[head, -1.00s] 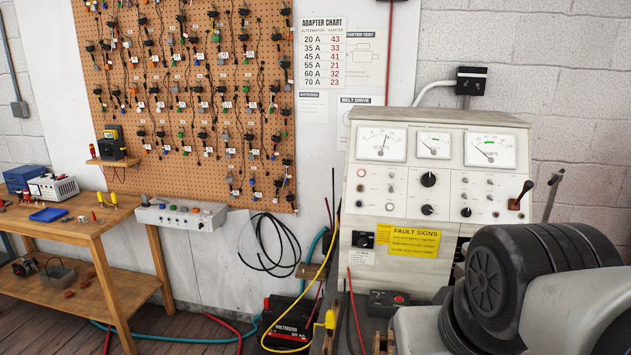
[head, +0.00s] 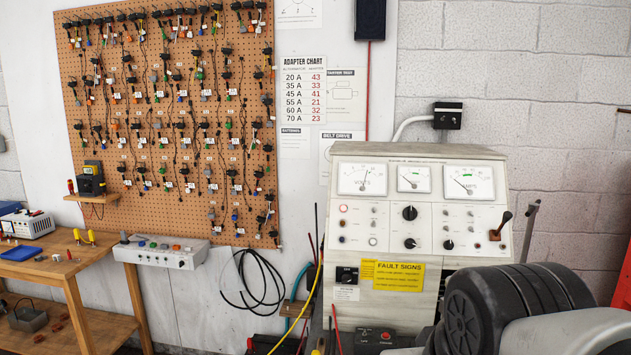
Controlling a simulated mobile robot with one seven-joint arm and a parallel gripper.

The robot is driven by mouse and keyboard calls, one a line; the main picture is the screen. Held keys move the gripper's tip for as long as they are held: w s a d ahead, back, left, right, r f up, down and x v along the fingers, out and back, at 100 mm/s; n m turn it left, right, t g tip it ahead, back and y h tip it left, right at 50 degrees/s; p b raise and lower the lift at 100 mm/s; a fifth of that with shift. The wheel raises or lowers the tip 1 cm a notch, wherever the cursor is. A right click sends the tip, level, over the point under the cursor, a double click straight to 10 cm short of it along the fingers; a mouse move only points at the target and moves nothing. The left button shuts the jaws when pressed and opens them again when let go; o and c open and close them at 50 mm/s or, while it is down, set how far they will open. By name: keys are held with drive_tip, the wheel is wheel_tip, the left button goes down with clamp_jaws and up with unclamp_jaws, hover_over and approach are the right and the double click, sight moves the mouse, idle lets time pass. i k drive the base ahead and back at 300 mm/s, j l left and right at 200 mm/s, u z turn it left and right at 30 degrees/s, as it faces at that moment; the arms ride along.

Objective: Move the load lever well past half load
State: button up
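The load lever (head: 502,224) is on the right side of the sloped front of a pale test console (head: 343,215). It has a dark knob and a reddish-brown base, and it leans up and to the right. Three dial gauges sit above it; the right one, the amps gauge (head: 469,183), has its needle toward the left part of its scale. The volts gauge (head: 362,180) is at the left.
Black knobs and small switches fill the panel left of the lever. A grey rod (head: 530,228) stands just right of the console. The console's lower right is hidden. A wooden bench (head: 75,275) and a pegboard (head: 120,65) of adapter leads are at the left.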

sight(507, 216)
drive_tip(key=l+z, duration=0.3)
drive_tip(key=l, duration=0.85)
drive_tip(key=k+l, duration=0.25)
drive_tip(key=l, duration=0.15)
drive_tip(key=i+j, duration=0.15)
drive_tip(key=i+z, duration=0.05)
